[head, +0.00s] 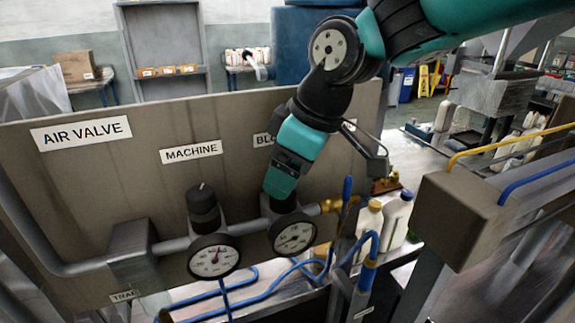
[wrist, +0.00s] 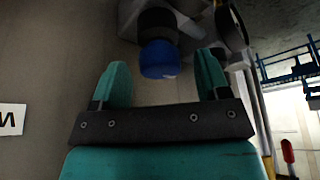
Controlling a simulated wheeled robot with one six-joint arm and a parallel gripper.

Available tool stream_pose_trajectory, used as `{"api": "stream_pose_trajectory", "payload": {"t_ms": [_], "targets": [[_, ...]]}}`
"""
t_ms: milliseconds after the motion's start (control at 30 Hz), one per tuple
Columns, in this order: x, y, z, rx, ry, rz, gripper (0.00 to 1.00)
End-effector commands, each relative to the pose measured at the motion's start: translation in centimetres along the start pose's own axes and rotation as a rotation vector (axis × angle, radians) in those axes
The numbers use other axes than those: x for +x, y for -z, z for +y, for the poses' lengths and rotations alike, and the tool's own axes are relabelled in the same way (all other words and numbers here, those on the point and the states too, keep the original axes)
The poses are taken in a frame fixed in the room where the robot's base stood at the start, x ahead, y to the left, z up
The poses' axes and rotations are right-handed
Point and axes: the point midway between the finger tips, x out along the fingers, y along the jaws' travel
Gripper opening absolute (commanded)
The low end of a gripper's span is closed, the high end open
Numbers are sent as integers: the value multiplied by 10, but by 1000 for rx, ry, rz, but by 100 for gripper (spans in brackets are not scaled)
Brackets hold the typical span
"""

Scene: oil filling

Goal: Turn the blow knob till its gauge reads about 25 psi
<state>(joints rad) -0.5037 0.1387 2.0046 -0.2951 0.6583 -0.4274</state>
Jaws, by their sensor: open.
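The blow knob (wrist: 158,60) shows a blue end in the wrist view, between and just beyond my finger tips. My gripper (wrist: 164,72) is open, with one green finger on either side of the knob's line and a gap to each. In the head view my gripper (head: 280,188) comes down from above over the blow knob, hiding most of it. The blow gauge (head: 294,236) is the right-hand round dial, under my gripper. Its needle lies low toward the left; the exact value is too small to read.
The machine knob (head: 203,206) and machine gauge (head: 214,257) stand to the left on the same pipe. Brass fittings (head: 332,205) and blue hoses (head: 348,238) lie close on the right. The panel (head: 95,190) stands behind. White bottles (head: 397,218) stand to the right.

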Motion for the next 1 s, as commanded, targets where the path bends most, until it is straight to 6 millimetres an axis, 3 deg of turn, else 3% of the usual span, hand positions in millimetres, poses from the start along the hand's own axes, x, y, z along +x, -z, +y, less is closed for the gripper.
{"api": "stream_pose_trajectory", "payload": {"t_ms": [300, 533, 1000], "targets": [[3, 0, 0, -1, 0, 1, 69], [3, 0, 0, 0, 0, 1, 20], [4, 0, -1, 91, -38, 1, 20]]}}
